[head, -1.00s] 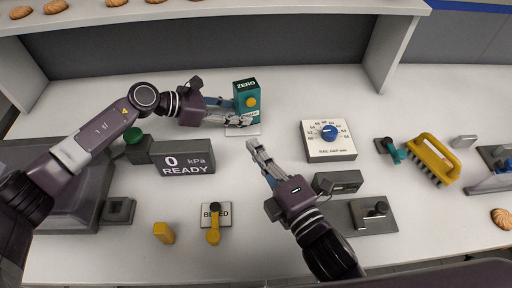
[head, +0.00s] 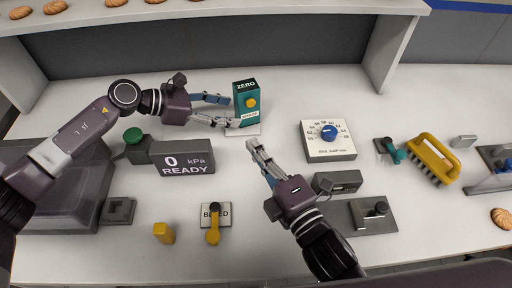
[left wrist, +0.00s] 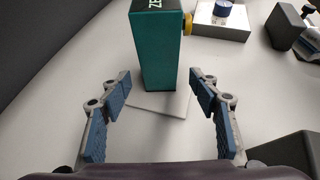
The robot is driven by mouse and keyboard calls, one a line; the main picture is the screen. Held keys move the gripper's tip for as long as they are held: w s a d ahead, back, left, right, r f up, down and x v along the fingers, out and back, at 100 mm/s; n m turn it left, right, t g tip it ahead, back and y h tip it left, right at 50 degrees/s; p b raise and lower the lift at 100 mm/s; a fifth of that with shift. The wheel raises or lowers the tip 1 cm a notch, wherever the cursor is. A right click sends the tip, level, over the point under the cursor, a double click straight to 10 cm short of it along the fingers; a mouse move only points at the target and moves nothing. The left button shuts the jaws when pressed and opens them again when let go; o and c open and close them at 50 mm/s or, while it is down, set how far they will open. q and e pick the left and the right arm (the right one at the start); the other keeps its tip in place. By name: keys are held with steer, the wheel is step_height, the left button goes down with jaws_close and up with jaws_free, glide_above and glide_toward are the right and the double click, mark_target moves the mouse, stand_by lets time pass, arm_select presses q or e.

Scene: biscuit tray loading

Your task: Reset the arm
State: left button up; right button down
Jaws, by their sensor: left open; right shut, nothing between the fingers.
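My left gripper (head: 227,110) is open and empty, just left of the teal ZERO box (head: 245,98), which stands upright on a white plate (head: 243,131). In the left wrist view the teal box (left wrist: 160,50) stands ahead, beyond the open fingers (left wrist: 160,98), with a gap between them and it. A yellow knob (head: 251,102) is on the box's face. My right gripper (head: 252,146) is shut and empty over the middle of the table, left of the white dial box (head: 328,148).
A grey display (head: 183,157) reads 0 kPa READY, with a green button (head: 133,135) beside it. A BLEED plate with a yellow lever (head: 213,236) and a yellow block (head: 163,232) lie in front. A yellow brush (head: 433,160) is at right. Biscuits (head: 56,6) sit on the back shelf.

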arm_select(q)
steer(key=v, duration=0.8)
